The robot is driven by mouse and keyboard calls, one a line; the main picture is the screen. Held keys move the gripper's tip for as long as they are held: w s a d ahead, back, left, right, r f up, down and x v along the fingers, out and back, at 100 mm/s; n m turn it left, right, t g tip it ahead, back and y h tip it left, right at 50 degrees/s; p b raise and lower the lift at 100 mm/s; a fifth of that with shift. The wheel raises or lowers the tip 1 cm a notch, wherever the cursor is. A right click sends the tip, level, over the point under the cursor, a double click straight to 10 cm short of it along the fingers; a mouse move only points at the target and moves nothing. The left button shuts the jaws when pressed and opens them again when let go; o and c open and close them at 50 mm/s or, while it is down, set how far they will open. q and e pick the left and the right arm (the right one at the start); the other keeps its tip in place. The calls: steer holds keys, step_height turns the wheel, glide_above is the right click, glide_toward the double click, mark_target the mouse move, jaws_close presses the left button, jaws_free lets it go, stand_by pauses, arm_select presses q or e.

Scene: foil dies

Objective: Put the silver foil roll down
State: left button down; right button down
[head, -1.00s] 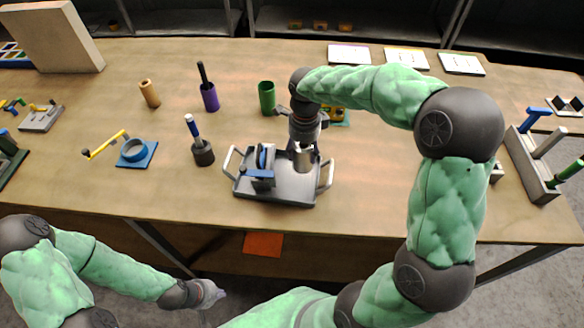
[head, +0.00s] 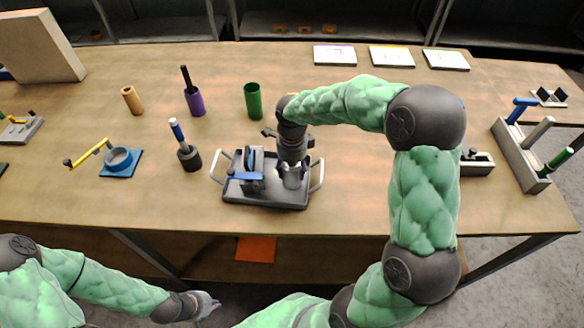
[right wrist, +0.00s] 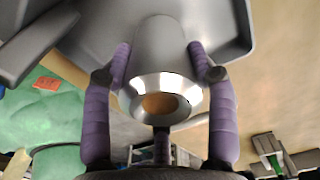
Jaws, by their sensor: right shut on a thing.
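My right gripper (head: 292,165) is shut on the silver foil roll (head: 292,180). It holds the roll upright over the right part of a grey tray (head: 275,203) with two white handles. In the right wrist view the roll (right wrist: 166,75) sits between the purple fingers (right wrist: 162,95), its hollow end with a brown core facing the camera, and the tray (right wrist: 232,25) behind it. I cannot tell whether the roll touches the tray floor. My left gripper (head: 207,303) hangs in front of the table, low in the head view; its finger gap is too small to judge.
A grey block with a blue lever (head: 246,177) stands on the tray's left side. Left of the tray are a dark holder with a blue-handled tool (head: 189,158) and a blue die (head: 120,160). A green cup (head: 253,101) stands behind. The table in front of the tray is clear.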

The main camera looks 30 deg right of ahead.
steer(key=shift+c, duration=1.8)
jaws_free()
steer(key=shift+r, duration=0.3)
step_height(320, 180, up, 12)
steer(key=p, duration=0.3)
steer(key=shift+f, duration=0.15)
